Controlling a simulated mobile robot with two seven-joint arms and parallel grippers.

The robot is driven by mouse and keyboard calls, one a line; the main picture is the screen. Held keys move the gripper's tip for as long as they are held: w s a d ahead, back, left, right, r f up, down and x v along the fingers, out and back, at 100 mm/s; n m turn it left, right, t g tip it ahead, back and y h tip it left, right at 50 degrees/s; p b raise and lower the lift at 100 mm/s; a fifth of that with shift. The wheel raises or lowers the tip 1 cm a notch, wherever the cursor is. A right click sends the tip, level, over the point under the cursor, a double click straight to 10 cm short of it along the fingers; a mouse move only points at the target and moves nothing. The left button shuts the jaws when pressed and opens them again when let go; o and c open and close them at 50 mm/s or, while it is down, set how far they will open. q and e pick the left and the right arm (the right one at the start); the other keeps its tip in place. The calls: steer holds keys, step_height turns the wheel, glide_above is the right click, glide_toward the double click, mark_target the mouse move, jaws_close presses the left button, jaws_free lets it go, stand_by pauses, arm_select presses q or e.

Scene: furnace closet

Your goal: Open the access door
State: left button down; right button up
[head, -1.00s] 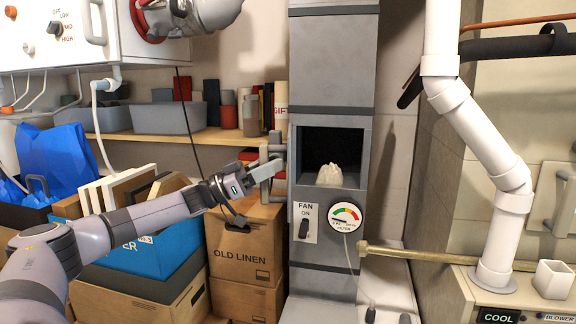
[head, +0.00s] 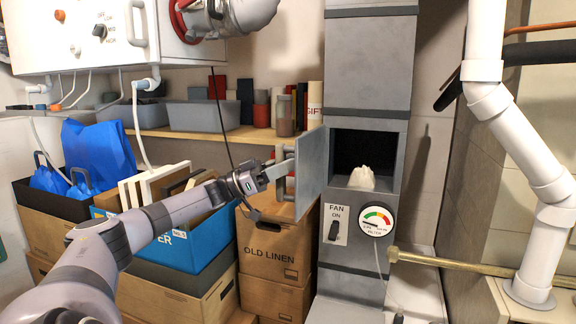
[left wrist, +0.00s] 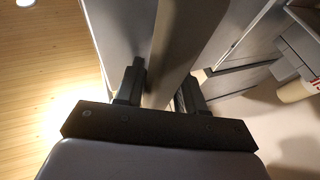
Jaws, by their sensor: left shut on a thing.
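The access door (head: 313,172) is a grey panel on the left side of the square opening in the grey duct. It stands swung out, with its inner face showing. Inside the dark opening (head: 352,150) sits a pale crumpled thing (head: 361,178). My left gripper (head: 278,172) is shut on the door's grey handle (head: 282,186), left of the panel. In the left wrist view, a grey bar (left wrist: 172,45) runs between the two dark fingers (left wrist: 160,92). My right gripper is in no view.
Cardboard boxes, one marked OLD LINEN (head: 275,252), stand below the door. A shelf (head: 215,136) with bins and jars is behind it. A fan switch (head: 335,225) and round gauge (head: 377,221) are below the opening. A brass pipe (head: 440,263) runs to the right.

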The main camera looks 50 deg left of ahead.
arm_select(q)
steer(key=shift+f, duration=0.2)
steer(key=c, duration=1.1)
jaws_free()
steer(key=shift+s+a, duration=0.1)
steer(key=shift+s+a+r, duration=0.1)
steer(key=shift+s, duration=0.1)
steer(key=shift+b+v, duration=0.35)
steer(key=shift+v, duration=3.25)
